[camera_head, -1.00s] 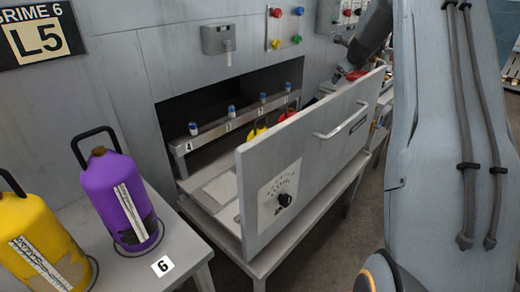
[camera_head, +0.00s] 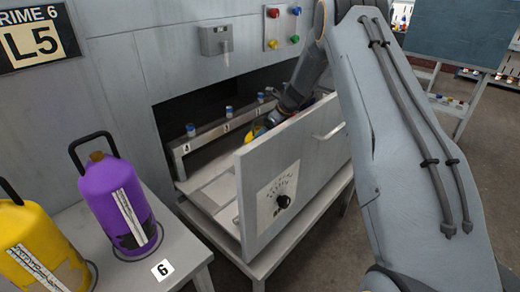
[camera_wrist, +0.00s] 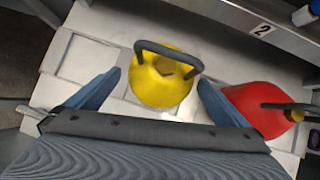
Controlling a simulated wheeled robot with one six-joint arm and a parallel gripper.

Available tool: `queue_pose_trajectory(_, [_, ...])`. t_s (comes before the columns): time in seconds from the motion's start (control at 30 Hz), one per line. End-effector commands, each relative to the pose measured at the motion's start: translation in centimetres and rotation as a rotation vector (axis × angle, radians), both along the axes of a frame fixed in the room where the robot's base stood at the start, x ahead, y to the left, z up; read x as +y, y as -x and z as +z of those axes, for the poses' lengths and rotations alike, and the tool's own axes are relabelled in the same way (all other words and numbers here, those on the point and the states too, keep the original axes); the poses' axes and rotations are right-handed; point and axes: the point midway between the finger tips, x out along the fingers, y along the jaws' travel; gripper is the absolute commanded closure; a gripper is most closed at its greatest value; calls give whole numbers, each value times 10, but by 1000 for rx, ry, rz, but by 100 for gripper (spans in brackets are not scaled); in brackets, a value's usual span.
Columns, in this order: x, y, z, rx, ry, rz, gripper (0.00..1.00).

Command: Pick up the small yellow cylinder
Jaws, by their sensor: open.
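The small yellow cylinder (camera_wrist: 158,88) has a dark handle and stands in the pulled-out drawer (camera_head: 225,190). In the wrist view it lies between the two blue fingers of my gripper (camera_wrist: 160,95), which is open, with a gap on both sides. In the head view only a bit of the yellow cylinder (camera_head: 258,132) shows behind the drawer front. My gripper is mostly hidden there by the drawer front and my arm.
A red cylinder (camera_wrist: 255,108) with a dark handle stands just right of the yellow one. A numbered rail (camera_wrist: 262,30) runs behind them. The tall drawer front (camera_head: 300,165) is an obstacle. Large purple (camera_head: 115,200) and yellow (camera_head: 30,250) cylinders stand on the left table.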

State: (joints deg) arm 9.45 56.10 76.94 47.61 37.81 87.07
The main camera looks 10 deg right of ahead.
Motion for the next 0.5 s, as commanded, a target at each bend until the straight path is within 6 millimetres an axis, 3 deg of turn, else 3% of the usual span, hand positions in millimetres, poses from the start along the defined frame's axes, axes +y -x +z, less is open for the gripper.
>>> queue_pose_trajectory(0.3, [15, -17, -30, 1, 1, 0, 0])
queue_pose_trajectory(0.5, [18, -20, -37, -1, 1, -1, 0])
